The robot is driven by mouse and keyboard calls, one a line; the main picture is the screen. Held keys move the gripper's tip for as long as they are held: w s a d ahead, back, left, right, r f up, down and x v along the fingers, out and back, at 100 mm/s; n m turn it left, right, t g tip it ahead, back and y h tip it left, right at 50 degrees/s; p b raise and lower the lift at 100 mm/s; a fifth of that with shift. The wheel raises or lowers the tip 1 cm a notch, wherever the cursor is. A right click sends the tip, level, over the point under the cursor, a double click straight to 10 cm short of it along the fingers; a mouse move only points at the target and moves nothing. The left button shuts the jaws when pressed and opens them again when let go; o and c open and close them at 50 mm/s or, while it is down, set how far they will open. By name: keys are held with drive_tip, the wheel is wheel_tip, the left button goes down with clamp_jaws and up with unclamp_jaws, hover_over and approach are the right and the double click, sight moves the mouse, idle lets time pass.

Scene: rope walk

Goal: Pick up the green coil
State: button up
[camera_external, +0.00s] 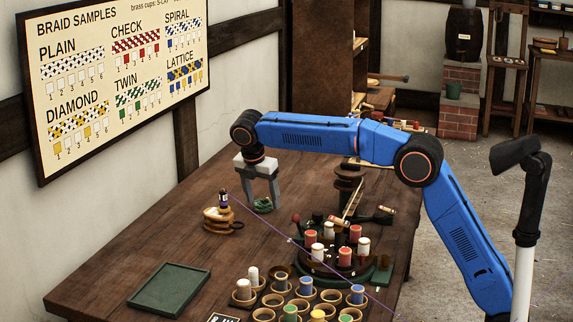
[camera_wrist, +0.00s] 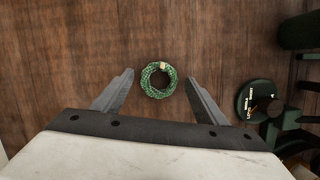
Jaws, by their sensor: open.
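The green coil (camera_wrist: 146,84) is a small ring of green rope with a pale tie at its top. It lies flat on the wooden table. My gripper (camera_wrist: 158,82) is open above it, and in the wrist view the coil shows between the two fingertips, touching neither. In the external view the green coil (camera_external: 263,206) sits at the foot of my gripper (camera_external: 262,205), whose grey fingers point down on either side of it. I cannot tell the exact height of the fingertips above the table.
A tan rope coil with a small bottle (camera_external: 223,218) stands left of my gripper. A braiding stand with several bobbins (camera_external: 330,262) is to the right. Cups with spools (camera_external: 290,312) fill the front. A green tray (camera_external: 169,290) lies front left. Bare table surrounds the coil.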

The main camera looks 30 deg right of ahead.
drive_tip(key=shift+c, duration=0.2)
drive_tip(key=c, duration=1.1)
